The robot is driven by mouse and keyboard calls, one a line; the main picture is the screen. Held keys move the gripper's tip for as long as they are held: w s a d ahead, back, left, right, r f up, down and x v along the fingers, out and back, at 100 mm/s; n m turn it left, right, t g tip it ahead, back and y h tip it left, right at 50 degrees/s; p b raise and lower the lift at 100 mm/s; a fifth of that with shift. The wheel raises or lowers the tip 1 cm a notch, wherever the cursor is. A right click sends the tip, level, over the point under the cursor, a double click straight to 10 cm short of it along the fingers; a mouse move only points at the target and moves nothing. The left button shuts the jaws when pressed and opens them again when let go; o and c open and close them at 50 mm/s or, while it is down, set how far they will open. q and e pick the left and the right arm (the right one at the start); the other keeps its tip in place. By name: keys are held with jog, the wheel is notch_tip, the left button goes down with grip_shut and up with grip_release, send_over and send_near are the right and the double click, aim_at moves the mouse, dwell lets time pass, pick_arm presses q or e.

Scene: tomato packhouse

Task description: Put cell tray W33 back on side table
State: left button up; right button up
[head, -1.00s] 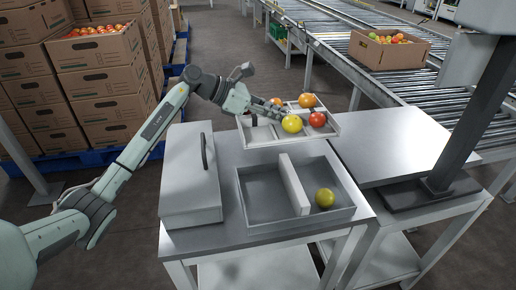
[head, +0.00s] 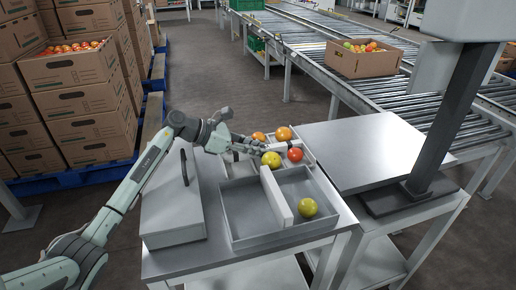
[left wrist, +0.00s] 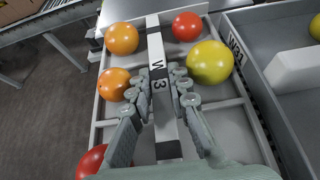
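The cell tray W33 (head: 238,170) is a pale grey tray with cells, lying at the far end of the side table (head: 202,246). It holds several red, orange and yellow tomatoes. In the left wrist view the tray (left wrist: 228,124) has a central bar (left wrist: 160,80) marked W33. My left gripper (left wrist: 162,92) has its fingers on both sides of that bar, closed on it. In the head view the left gripper (head: 254,148) reaches the tray from the left. I cannot tell whether the tray's underside touches the table. My right gripper is out of view.
A darker grey divided bin (head: 250,240) with one yellow-green tomato (head: 308,207) stands just in front of the tray. A grey lidded box (head: 170,210) is at left. A bare steel table (head: 365,145) with a post is at right. A roller conveyor (head: 350,85) runs behind.

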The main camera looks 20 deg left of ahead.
aim_at(221, 160)
pick_arm(q)
jog(key=o, duration=0.4)
jog(key=shift+r, duration=0.1)
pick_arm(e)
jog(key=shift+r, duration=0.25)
pick_arm(q)
jog(key=shift+r, duration=0.15)
jog(key=shift+v, duration=1.25)
jog(key=b+v, duration=0.1)
jog(key=v, duration=0.7)
jog(key=shift+a, duration=0.1)
jog(key=shift+s+a+r, duration=0.25)
jog(key=shift+s+a, duration=0.1)
jog(key=shift+a, duration=0.05)
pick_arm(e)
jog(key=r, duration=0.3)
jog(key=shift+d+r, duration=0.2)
